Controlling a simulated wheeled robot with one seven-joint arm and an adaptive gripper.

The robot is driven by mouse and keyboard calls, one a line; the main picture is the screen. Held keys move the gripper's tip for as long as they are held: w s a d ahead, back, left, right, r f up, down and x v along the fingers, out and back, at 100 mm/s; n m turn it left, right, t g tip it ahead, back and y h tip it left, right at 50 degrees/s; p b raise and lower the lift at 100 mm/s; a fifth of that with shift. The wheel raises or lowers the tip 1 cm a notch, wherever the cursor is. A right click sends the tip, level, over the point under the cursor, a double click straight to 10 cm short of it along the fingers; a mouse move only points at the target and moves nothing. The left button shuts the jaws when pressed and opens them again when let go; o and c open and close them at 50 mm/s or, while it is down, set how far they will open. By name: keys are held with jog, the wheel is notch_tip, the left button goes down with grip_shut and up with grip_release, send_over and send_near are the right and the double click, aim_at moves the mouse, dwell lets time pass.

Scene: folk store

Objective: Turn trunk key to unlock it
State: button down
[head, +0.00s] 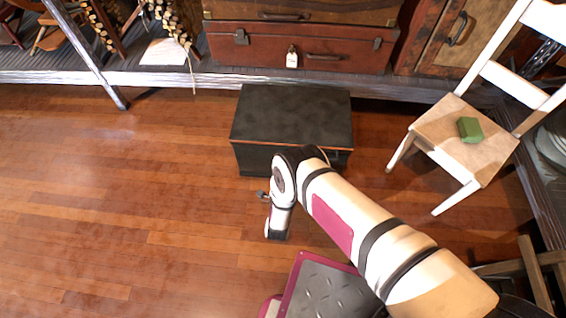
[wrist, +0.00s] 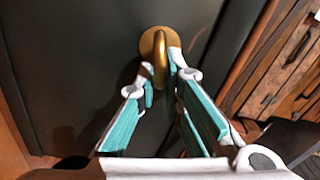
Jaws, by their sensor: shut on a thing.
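The trunk (head: 290,115) is a dark box with a thin orange-brown line below its lid; the lid is down. It stands on the wooden floor in the head view, and its dark face (wrist: 75,60) fills much of the wrist view. A brass key (wrist: 160,42) with a round base plate sticks out from that face. My gripper (wrist: 161,66) is shut on the key, with a teal-padded finger on each side. In the head view my arm covers part of the trunk's front, and the key and fingertips cannot be made out.
Red-brown suitcases (head: 290,48) sit on a low platform behind the trunk. A maroon-edged platform with a grey top (head: 325,292) is in front. The floor at left is clear.

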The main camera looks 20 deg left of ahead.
jog(key=shift+s+f+m, duration=0.1)
jog(key=shift+f+m, duration=0.1)
jog(key=shift+m, duration=0.5)
jog(key=shift+f+m, duration=0.15)
jog(key=shift+m, duration=0.55)
jog(key=c, duration=1.7)
grip_release()
jog(key=shift+d, duration=0.1)
jog(key=v, duration=1.2)
